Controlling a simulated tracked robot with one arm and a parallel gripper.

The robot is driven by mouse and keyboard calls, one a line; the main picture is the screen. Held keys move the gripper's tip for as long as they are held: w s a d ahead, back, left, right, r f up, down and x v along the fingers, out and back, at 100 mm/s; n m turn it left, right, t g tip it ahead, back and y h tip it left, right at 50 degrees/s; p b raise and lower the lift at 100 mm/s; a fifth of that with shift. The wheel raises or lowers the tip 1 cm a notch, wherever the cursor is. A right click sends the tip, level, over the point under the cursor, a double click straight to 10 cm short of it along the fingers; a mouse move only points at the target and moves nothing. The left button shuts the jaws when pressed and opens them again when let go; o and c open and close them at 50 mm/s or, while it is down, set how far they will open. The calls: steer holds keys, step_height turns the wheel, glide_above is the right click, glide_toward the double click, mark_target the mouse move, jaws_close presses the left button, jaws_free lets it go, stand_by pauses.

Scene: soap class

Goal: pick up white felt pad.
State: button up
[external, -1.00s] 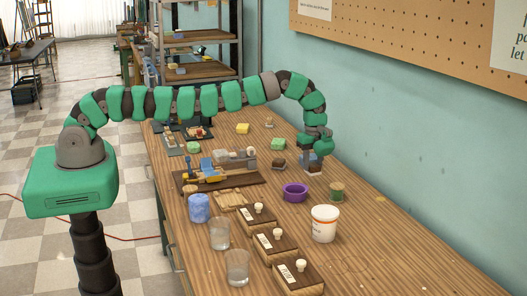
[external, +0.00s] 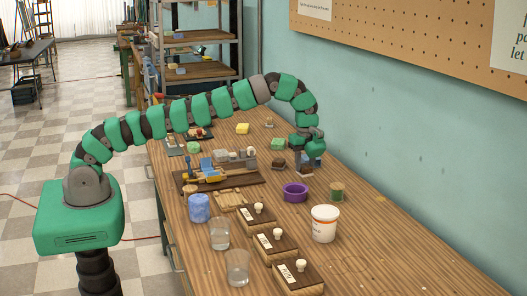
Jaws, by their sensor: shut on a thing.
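My gripper (external: 309,166) is low over the far right part of the wooden table, near the wall. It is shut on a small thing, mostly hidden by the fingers. A pale patch shows at the fingertips, which may be the white felt pad; it is too small to be sure. I cannot tell whether it touches the tabletop.
A small dark block (external: 279,172) is close on the left. A white tub (external: 324,224) stands nearer. The table's right side is mostly clear.

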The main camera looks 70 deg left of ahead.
steer(key=shift+s+a+b, duration=0.25)
steer(key=shift+s+b, duration=1)
steer(key=shift+b, duration=0.95)
steer(key=s+b, duration=0.3)
steer(key=shift+a+r, duration=0.2)
steer(key=shift+s+a+r+b, duration=0.2)
steer(key=shift+s+b, duration=0.45)
steer(key=shift+s, duration=0.6)
steer(key=shift+s+a+r+b, duration=0.2)
steer(key=shift+s+b, duration=0.45)
steer(key=shift+s, duration=0.55)
steer(key=shift+s+a+r+b, duration=0.1)
steer(key=shift+s+a+b, duration=0.1)
steer(key=shift+s+b, duration=0.75)
